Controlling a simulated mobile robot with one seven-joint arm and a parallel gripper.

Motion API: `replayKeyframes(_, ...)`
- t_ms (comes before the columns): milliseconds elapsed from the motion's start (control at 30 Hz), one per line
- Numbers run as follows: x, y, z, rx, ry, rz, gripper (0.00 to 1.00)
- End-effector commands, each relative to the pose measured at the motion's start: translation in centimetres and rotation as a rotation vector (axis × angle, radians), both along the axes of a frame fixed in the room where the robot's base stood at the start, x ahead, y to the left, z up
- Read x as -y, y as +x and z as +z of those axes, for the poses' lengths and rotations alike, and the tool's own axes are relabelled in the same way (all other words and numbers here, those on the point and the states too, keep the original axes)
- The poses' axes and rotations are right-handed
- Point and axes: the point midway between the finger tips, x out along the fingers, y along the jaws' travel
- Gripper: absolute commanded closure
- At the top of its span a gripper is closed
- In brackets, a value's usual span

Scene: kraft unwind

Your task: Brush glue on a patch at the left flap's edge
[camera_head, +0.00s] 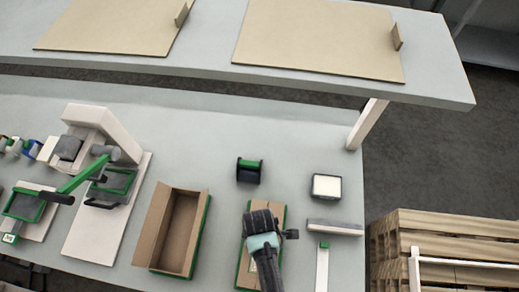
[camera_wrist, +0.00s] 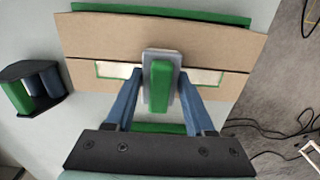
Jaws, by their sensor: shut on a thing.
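My gripper (camera_wrist: 160,100) is shut on a block-like tool with a green top and grey body, taken as the glue brush (camera_wrist: 159,92). The wrist view shows it over a kraft box (camera_wrist: 160,30) with two closed flaps meeting at a dark seam. The near flap (camera_wrist: 78,75), the left one in the head view, has a pale patch (camera_wrist: 203,76) outlined in green along its seam edge. The brush hides the patch's middle; I cannot tell whether its tip touches. In the head view, my gripper (camera_head: 262,243) covers much of this box (camera_head: 280,215).
An open kraft box (camera_head: 157,230) stands to the left. A black and green roll holder (camera_head: 249,170) is behind my gripper. A white-topped block (camera_head: 326,187), a grey bar (camera_head: 335,227) and a white strip (camera_head: 322,268) lie to the right. A press-like machine (camera_head: 105,135) stands further left.

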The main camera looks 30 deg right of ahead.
Motion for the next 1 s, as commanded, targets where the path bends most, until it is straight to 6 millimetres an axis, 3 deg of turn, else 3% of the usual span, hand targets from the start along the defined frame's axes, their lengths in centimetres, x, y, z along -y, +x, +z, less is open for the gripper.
replayKeyframes(1000,-2.5,-3.4,-0.1,0.0,0.0,0.001,0.9)
